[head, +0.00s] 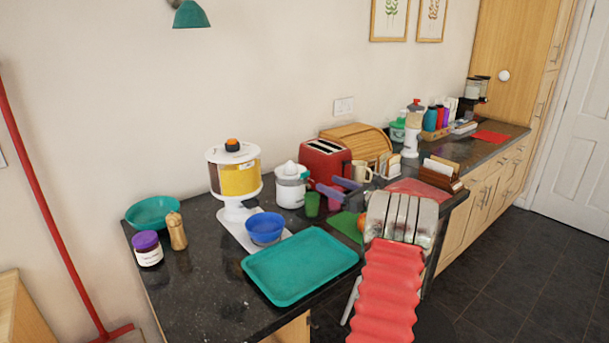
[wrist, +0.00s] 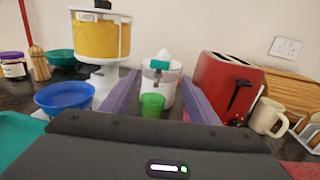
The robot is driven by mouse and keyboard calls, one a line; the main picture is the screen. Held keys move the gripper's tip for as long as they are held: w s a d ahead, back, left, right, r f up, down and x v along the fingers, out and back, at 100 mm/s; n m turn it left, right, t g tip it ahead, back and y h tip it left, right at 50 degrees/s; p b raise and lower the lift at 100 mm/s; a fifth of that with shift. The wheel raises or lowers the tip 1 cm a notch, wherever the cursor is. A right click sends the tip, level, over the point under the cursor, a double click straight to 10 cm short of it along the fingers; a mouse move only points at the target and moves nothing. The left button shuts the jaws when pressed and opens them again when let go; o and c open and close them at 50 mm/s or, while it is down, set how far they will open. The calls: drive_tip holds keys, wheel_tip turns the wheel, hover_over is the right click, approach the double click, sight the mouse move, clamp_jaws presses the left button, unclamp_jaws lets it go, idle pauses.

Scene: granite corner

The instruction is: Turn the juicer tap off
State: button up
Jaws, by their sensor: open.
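The white juicer (head: 290,186) stands on the dark counter near the wall, with a ribbed cone on top. It also shows in the wrist view (wrist: 169,92), straight ahead between my fingers. Its tap (wrist: 159,66) is a teal piece on the front, with a small dark part below it; the tap's exact setting is hard to tell. A green cup (wrist: 152,106) stands under the tap; it also shows in the head view (head: 312,205). My gripper (head: 338,188) has purple fingers, spread apart and empty, in front of the juicer and short of the tap.
A red toaster (head: 325,161) stands close right of the juicer, with a cream mug (head: 361,171) beside it. A yellow-filled dispenser (head: 235,176) and blue bowls (head: 265,228) are to the left. A teal tray (head: 300,266) lies in front.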

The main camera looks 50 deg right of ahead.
sight(306, 173)
drive_tip(key=w, duration=0.8)
drive_tip(key=w+d, duration=0.1)
drive_tip(key=w, duration=0.4)
drive_tip(key=shift+d, duration=0.1)
drive_tip(key=shift+s, duration=0.1)
drive_tip(key=shift+c, duration=0.2)
drive_tip(key=c, duration=1)
